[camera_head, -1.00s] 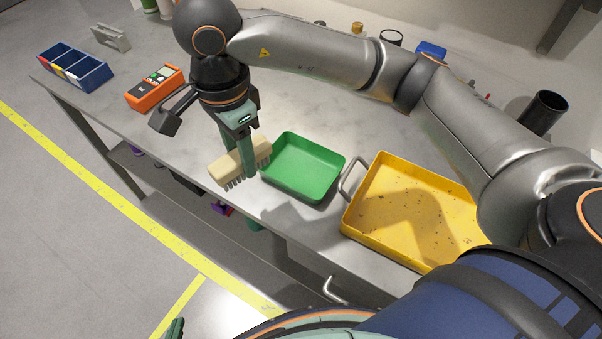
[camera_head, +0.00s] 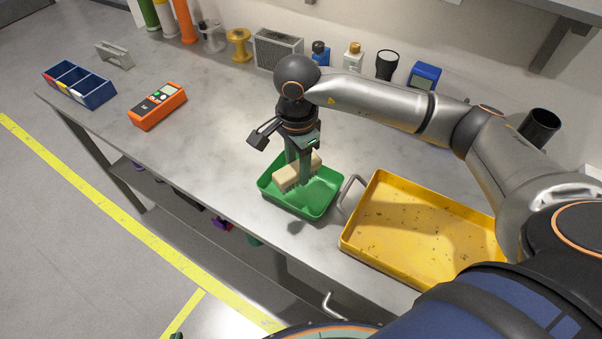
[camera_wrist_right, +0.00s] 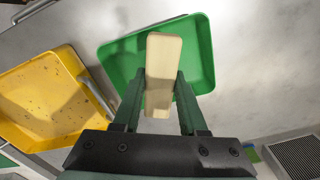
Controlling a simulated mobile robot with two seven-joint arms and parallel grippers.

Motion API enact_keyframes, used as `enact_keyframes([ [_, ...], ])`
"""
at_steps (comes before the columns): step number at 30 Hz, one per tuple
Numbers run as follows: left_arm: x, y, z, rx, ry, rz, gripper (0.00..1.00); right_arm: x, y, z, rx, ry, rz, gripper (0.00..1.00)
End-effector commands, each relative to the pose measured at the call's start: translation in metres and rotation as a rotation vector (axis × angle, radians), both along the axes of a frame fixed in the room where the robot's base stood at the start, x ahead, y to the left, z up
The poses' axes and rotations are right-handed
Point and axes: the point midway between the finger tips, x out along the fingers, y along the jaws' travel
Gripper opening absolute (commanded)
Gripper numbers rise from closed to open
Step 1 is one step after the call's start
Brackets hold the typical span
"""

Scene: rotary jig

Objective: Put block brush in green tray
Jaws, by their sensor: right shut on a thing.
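The block brush (camera_head: 288,178) has a pale cream block with grey bristles pointing down. My right gripper (camera_head: 298,172) is shut on it. In the head view the brush lies over the green tray (camera_head: 318,203), within its rim; I cannot tell whether the bristles touch the floor. In the right wrist view the block (camera_wrist_right: 163,55) sits between the two fingers, with the green tray (camera_wrist_right: 200,50) behind it. Only a dark green sliver at the head view's bottom edge may be my left gripper (camera_head: 177,336); its jaws do not show.
A yellow tray (camera_head: 376,180) with a metal handle stands close to the right of the green tray. An orange meter (camera_head: 157,105) and a blue divided bin (camera_head: 92,97) stand to the left. Spools, bottles and a black cup (camera_head: 387,66) line the back. The bench between is clear.

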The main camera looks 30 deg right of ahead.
Motion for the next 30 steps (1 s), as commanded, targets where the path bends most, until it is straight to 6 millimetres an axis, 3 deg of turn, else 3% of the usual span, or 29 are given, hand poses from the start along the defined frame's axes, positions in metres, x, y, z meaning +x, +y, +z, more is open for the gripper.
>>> enact_keyframes([
  [5, 0.000, 0.000, 0.002, 0.000, 0.000, 0.000, 0.00, 0.002, -0.009, -0.011, -0.001, 0.002, -0.002, 0.00],
  [12, 0.000, 0.000, 0.010, 0.000, 0.000, 0.000, 0.00, 0.001, -0.009, -0.041, 0.000, 0.002, 0.000, 0.00],
  [22, 0.000, 0.000, 0.004, 0.001, 0.000, -0.001, 0.00, 0.002, -0.009, -0.046, -0.001, 0.000, 0.001, 0.00],
  [23, 0.000, 0.000, 0.004, 0.001, 0.000, -0.001, 0.00, 0.002, -0.009, -0.045, -0.001, 0.000, 0.001, 0.43],
  [30, 0.000, 0.000, 0.006, 0.001, 0.000, -0.001, 0.00, 0.002, -0.009, -0.044, -0.001, 0.001, 0.001, 0.70],
])
